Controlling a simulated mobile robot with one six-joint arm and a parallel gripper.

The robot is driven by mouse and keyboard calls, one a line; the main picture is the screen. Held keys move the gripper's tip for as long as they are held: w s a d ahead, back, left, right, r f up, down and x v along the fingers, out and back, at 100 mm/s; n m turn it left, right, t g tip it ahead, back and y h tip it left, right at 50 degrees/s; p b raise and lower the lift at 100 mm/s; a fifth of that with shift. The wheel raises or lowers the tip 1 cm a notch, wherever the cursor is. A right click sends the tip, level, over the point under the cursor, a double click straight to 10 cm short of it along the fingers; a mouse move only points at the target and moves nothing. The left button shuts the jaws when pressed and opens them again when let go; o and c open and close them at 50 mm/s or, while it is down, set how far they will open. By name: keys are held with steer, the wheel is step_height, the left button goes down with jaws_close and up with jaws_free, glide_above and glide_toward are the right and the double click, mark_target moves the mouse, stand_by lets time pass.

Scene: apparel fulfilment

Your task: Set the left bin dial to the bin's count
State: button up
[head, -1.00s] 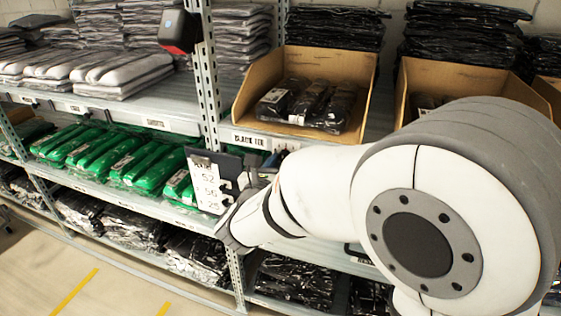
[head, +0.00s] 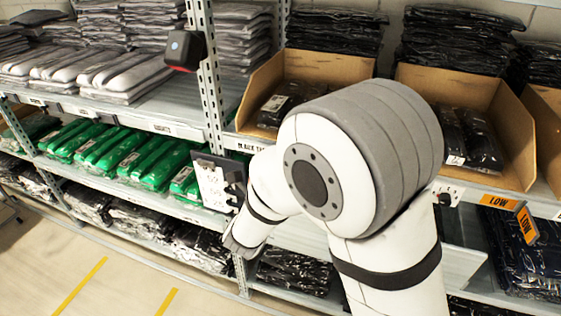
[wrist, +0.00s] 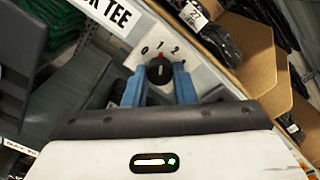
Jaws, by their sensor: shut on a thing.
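In the wrist view, my gripper (wrist: 160,82) has its blue fingers closed around a black dial knob (wrist: 160,70). The knob sits on a white plate (wrist: 146,34) marked 0, 1, 2, with more marks hard to read. A red mark shows at the knob's top, near the 1; the exact setting is hard to read. In the head view, the left cardboard bin (head: 262,82) holds black bagged garments (head: 279,101), partly hidden by my arm, so their count cannot be told. My gripper and this dial are hidden behind the arm there.
The right cardboard bin (head: 445,84) holds black bagged packs (head: 470,140). Another dial (head: 446,198) is on the shelf edge below it, beside orange LOW tags (head: 500,202). Green packs (head: 130,160) fill the shelf at left. A shelf upright (head: 211,85) stands left of the bins.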

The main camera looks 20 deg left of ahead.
steer(key=shift+n+p, duration=0.3)
steer(key=shift+n, duration=0.2)
steer(key=o, duration=1)
steer(key=s, duration=0.7)
steer(key=shift+s+a, duration=0.35)
steer(key=shift+s, duration=0.05)
